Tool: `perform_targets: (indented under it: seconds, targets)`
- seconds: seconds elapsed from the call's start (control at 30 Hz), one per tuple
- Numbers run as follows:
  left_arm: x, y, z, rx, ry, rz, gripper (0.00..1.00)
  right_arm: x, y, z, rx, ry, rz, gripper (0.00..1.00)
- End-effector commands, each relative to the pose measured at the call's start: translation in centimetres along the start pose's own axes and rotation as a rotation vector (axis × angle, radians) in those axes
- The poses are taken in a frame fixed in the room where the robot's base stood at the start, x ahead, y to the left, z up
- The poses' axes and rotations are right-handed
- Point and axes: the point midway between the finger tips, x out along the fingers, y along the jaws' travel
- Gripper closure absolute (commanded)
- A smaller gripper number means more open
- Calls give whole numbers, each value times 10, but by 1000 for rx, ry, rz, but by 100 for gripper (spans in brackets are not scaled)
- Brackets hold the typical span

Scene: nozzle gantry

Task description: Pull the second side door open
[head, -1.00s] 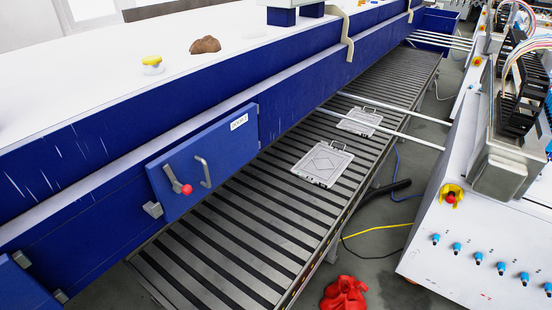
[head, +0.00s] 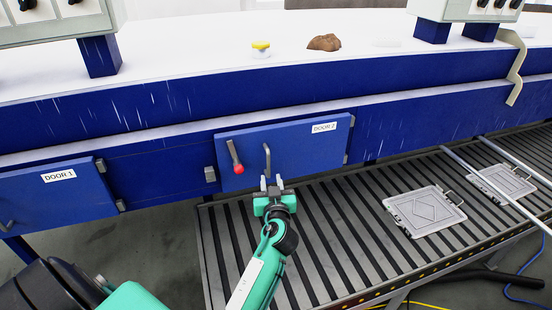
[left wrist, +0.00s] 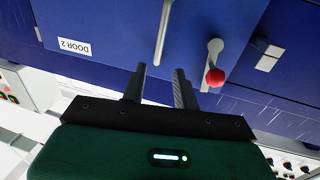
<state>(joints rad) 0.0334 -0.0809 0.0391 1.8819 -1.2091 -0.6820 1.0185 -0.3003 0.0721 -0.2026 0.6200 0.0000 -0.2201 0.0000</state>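The second side door (head: 305,140), blue and labelled DOOR 2, looks shut in the machine's side. It has a grey bar handle (head: 267,158) and, left of it, a lever with a red knob (head: 238,169). My left gripper (head: 272,183) is open and empty, just in front of and below the handle. In the left wrist view, which is upside down, the handle (left wrist: 163,32) lines up with the gap between the fingers (left wrist: 158,85) but appears beyond their tips. The red knob (left wrist: 215,77) shows to the right there. My right gripper is out of view.
DOOR 1 (head: 58,195) is at the left, with a latch block (head: 210,174) between the doors. A roller conveyor (head: 345,235) runs below, carrying grey plates (head: 424,210). Rods (head: 495,185) cross it at the right. Grey floor (head: 150,255) shows left of the conveyor.

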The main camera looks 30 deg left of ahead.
Motion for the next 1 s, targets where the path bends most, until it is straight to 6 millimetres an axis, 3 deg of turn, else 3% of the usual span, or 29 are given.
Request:
perform_targets:
  seconds: [0.1,0.3,0.5,0.7,1.0]
  targets:
    - [27,1,-6,4,2,1,70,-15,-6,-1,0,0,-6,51]
    - [67,1,-4,4,1,1,70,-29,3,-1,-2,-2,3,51]
    - [95,1,-2,2,0,1,70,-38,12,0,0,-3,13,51]
    - [108,1,0,2,-1,1,70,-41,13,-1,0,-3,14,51]
    - [109,1,0,1,-1,2,70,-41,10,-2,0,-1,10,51]
